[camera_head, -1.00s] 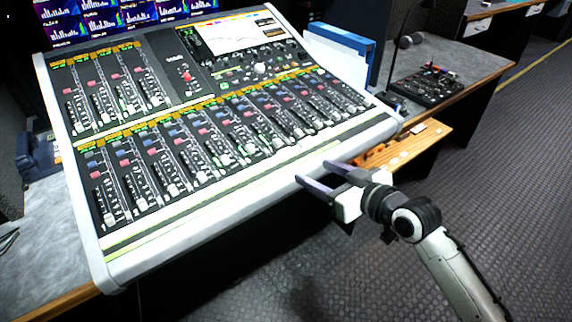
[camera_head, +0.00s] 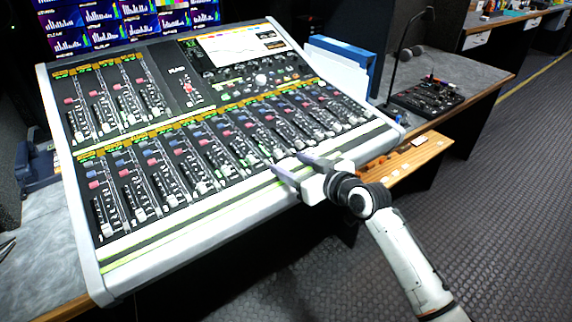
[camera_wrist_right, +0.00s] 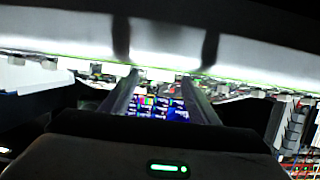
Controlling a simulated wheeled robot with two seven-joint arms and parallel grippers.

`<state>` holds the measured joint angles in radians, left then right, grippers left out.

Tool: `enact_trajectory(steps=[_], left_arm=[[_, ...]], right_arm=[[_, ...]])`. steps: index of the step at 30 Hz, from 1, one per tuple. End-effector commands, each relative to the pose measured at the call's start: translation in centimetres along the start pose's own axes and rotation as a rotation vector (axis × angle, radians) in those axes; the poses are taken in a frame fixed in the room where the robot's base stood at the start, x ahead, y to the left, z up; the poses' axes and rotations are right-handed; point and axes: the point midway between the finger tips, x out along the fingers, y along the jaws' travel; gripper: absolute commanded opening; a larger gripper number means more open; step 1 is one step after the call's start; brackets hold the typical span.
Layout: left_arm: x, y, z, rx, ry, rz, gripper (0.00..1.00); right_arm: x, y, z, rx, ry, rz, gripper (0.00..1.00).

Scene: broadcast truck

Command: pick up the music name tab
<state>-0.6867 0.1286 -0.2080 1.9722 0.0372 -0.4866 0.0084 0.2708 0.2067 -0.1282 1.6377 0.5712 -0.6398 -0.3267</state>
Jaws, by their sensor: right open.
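The large mixing console (camera_head: 88,262) fills the left and middle of the head view, with rows of faders and a light front rail. I cannot pick out the music name tab for certain; no label on the console is readable enough. My right gripper (camera_head: 289,164) is open and empty, its two dark fingers pointing over the console's front rail, right of the middle. Contact with the console cannot be told. In the right wrist view the fingers (camera_wrist_right: 160,78) are apart with nothing between them, and a pale rail crosses above. My left gripper is not in view.
A wooden ledge (camera_head: 432,150) with small pale pieces lies right of the console. Screens (camera_head: 105,22) are at the back. The floor at right is clear.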

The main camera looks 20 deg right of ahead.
Motion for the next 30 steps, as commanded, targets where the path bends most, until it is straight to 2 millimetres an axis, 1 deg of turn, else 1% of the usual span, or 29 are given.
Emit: enact_trajectory(steps=[5, 6, 8, 9, 13, 14, 20, 22, 26, 30], left_arm=[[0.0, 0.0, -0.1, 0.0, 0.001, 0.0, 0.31], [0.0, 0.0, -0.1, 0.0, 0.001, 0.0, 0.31], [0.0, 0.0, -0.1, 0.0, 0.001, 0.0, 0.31], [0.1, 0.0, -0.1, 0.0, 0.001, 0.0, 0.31], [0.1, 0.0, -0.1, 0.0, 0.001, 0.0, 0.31], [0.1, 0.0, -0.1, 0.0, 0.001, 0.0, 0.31], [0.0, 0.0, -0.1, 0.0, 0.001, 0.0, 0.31], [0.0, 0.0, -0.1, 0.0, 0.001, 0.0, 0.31], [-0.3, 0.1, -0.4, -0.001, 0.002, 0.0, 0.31], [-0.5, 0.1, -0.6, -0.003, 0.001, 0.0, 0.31]], right_arm=[[0.0, 0.0, 0.0, 0.0, 0.0, 0.0, 0.55], [0.0, 0.0, 0.0, 0.0, 0.0, 0.0, 0.51], [0.0, 0.0, 0.0, 0.0, 0.0, 0.0, 0.41], [0.0, 0.0, 0.0, 0.0, 0.0, 0.0, 0.34], [0.0, 0.0, 0.0, 0.0, 0.0, 0.0, 0.12], [0.0, 0.0, 0.0, 0.0, 0.0, 0.0, 0.11], [0.0, 0.0, -0.1, 0.0, 0.001, 0.0, 0.11], [-0.1, 0.0, -0.5, -0.001, 0.002, 0.0, 0.11], [-0.7, 0.0, -2.4, -0.003, 0.006, 0.0, 0.11], [-1.5, 0.0, -5.2, -0.003, 0.007, 0.001, 0.11]])
